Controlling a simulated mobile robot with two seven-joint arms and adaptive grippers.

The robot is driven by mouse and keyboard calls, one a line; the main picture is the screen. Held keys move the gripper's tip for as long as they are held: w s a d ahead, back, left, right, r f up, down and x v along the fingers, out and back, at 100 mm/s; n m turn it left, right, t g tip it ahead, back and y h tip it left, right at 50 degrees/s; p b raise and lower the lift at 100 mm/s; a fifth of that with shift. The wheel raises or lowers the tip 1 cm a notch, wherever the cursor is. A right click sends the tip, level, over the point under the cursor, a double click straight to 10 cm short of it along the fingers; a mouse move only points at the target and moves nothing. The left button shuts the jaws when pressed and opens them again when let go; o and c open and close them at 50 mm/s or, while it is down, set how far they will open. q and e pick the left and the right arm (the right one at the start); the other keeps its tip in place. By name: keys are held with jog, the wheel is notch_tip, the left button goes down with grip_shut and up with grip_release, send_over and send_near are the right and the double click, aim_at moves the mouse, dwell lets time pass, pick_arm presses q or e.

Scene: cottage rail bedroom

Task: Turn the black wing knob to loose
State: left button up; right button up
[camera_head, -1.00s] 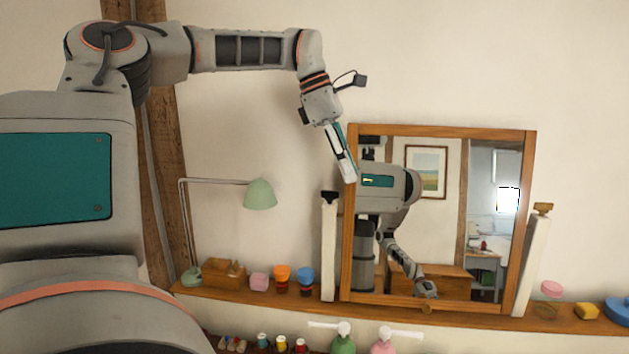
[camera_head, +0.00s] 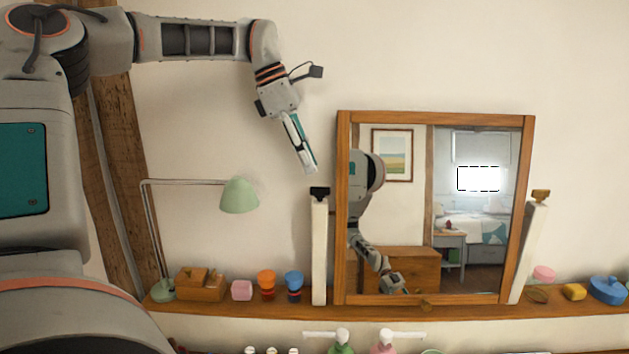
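The black wing knob (camera_head: 320,192) sits on top of the white post at the left of the mirror. From this view I cannot tell which way its wings are set. My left gripper (camera_head: 311,170) points down, with its tips just above and slightly left of the knob in the picture. A small gap of wall shows between them. The fingers are seen edge-on and overlap, so their opening is unclear; nothing shows in them. My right gripper is out of view.
A wood-framed mirror (camera_head: 343,230) stands between the white posts on a wooden shelf (camera_head: 400,311). A brown knob (camera_head: 541,195) tops the right post. Left on the shelf are a green lamp (camera_head: 239,195), a wooden box (camera_head: 200,285) and small cups. The wall above is bare.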

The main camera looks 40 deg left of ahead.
aim_at(320, 194)
pick_arm(q)
jog(key=x, duration=0.5)
jog(key=shift+w+d+f, duration=0.1)
jog(key=shift+d+f, duration=0.05)
jog(key=shift+f, duration=0.15)
grip_shut()
